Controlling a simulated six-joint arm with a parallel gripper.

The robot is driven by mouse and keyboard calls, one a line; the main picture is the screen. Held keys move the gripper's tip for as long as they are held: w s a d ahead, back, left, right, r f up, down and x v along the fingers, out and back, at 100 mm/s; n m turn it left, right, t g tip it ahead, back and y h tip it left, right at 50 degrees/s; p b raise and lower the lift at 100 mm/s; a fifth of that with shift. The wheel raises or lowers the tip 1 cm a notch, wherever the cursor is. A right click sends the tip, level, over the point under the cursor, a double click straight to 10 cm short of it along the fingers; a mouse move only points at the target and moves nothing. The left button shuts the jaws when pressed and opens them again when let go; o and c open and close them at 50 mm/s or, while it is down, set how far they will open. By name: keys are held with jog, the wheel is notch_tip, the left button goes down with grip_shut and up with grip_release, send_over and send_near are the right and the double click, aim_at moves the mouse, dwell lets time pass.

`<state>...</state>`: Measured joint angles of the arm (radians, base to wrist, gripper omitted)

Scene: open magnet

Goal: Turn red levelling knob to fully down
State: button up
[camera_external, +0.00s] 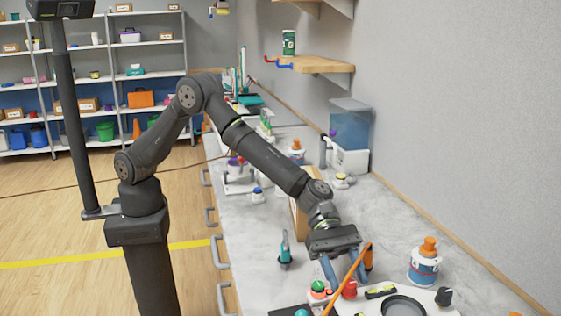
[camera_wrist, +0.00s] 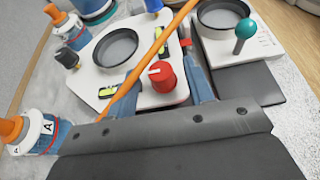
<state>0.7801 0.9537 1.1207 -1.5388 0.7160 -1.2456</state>
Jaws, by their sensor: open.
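The red levelling knob (camera_wrist: 161,77), with a pale mark on its top, stands on a white levelling plate (camera_wrist: 140,88) in the wrist view. It also shows just below my gripper in the external view (camera_external: 349,290). My gripper (camera_wrist: 150,88) is open and points down over the plate's near edge, also seen in the external view (camera_external: 341,280). Its blue fingers are apart, with the red knob between their lines and nearer the right one. I cannot tell whether a finger touches it. A black knob (camera_wrist: 67,59) and a blue knob (camera_wrist: 152,5) sit at other plate corners.
An orange rod (camera_wrist: 140,68) slants across the plate, left of the red knob. A round black-rimmed dish (camera_wrist: 117,48) and yellow-green levels (camera_wrist: 107,92) are on the plate. A teal-balled lever device (camera_wrist: 245,29) stands right. An orange-capped bottle (camera_wrist: 38,134) stands left.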

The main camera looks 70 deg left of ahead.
aim_at(349, 287)
jog(key=shift+x, duration=1.15)
jog(key=c, duration=1)
jog(key=m+g, duration=0.3)
jog(key=g, duration=0.1)
jog(key=shift+m+y, duration=0.3)
jog(key=shift+m, duration=0.1)
jog(key=shift+m+g+y, duration=0.9)
jog(key=shift+m+g, duration=0.8)
jog(key=shift+g, duration=0.3)
jog(key=shift+m+y, duration=0.3)
